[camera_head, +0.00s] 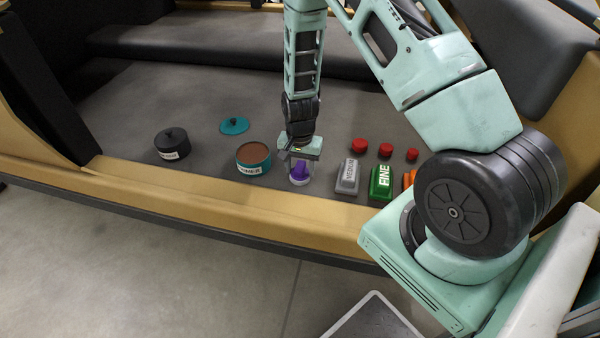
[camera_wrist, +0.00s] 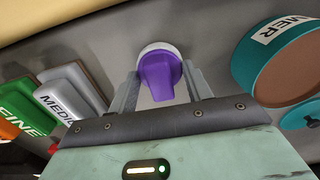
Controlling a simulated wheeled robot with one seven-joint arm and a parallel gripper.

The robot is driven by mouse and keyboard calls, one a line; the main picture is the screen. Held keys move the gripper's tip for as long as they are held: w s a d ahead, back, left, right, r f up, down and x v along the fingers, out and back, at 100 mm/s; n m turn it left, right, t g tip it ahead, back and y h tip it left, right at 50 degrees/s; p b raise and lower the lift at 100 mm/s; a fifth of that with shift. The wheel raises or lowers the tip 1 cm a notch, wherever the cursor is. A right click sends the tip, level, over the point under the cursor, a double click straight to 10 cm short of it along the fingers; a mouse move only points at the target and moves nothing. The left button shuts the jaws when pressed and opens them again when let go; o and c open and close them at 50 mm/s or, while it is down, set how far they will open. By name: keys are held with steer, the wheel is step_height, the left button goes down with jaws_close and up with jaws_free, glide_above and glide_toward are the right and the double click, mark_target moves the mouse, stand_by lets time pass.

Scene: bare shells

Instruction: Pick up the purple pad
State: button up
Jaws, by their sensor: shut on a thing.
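The purple pad (camera_head: 299,170) is a small purple piece with a raised grip and a white round underside, near the front edge of the grey surface. It also shows in the wrist view (camera_wrist: 160,75), between the two fingers, with its white rim beyond it. My gripper (camera_head: 299,163) points down over the pad and is shut on its purple grip, a finger on each side. I cannot tell whether the pad's underside touches the surface.
A teal tub (camera_head: 254,158) with a brown top stands to the left, with a teal lid (camera_head: 234,126) behind it and a dark lidded pot (camera_head: 172,144) farther left. Grey (camera_head: 348,177) and green (camera_head: 381,182) labelled blocks stand close on the right. Red knobs (camera_head: 385,150) lie behind them.

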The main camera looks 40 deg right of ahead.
mark_target(300, 166)
step_height(300, 166, up, 10)
steer(key=shift+p, duration=0.65)
